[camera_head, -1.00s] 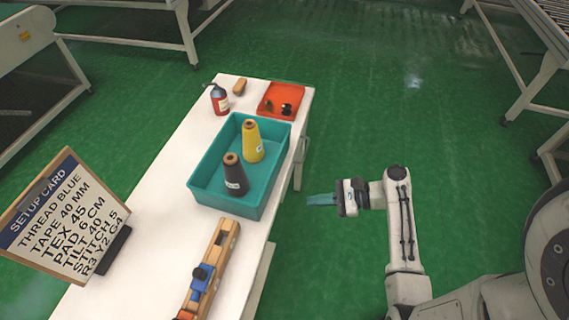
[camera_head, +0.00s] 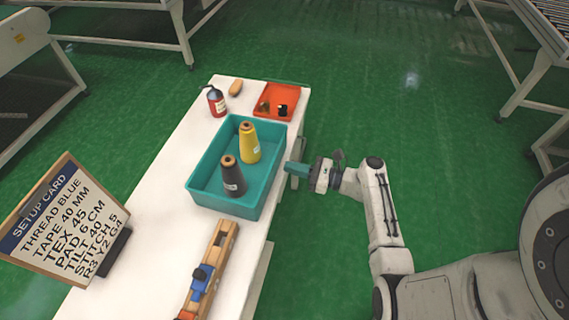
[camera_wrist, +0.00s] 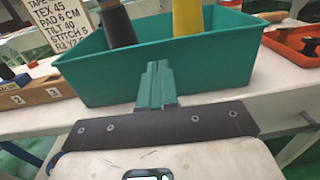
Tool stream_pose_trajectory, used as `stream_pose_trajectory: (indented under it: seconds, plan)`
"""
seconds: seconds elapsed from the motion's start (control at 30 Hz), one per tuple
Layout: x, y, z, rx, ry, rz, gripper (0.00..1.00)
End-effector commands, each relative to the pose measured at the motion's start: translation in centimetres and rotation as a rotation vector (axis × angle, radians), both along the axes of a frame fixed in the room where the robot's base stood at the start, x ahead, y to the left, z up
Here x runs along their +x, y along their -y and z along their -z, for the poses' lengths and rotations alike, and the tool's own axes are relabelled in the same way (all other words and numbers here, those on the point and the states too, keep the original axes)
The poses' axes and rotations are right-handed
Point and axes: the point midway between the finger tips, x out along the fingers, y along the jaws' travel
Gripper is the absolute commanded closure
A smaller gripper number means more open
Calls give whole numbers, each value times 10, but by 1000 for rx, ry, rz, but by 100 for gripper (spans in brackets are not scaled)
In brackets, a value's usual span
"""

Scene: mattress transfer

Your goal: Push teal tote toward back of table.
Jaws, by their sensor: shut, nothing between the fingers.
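The teal tote (camera_head: 268,182) stands on the white table (camera_head: 160,190), near its right edge. It holds a yellow cone (camera_head: 250,145) and a dark grey cone (camera_head: 232,178), both upright. My gripper (camera_head: 289,168) is shut and empty, at the right side of the tote with its fingertips pointing at the wall. In the wrist view the shut teal fingers (camera_wrist: 157,75) overlap the near wall of the tote (camera_wrist: 95,82). I cannot tell whether they touch it.
An orange tray (camera_head: 290,99) with small items, a red extinguisher (camera_head: 216,102) and a tan piece (camera_head: 235,88) stand beyond the tote. A wooden block tool (camera_head: 210,265) lies on the near side. A setup card (camera_head: 62,220) stands at left. Table left of the tote is clear.

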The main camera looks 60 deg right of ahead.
Motion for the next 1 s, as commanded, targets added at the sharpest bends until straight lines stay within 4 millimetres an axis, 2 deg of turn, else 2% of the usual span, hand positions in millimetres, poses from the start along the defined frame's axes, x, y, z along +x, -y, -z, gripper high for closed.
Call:
stream_pose_trajectory:
  seconds: [0.1,0.23,0.73,0.87,1.0]
  plan:
    - [15,-5,-1,0,0,-2,100]
    - [24,-7,0,-1,-1,0,100]
    - [32,-10,0,-1,0,-2,100]
    - [56,-19,0,0,0,-7,100]
    - [95,-31,1,-1,3,-8,100]
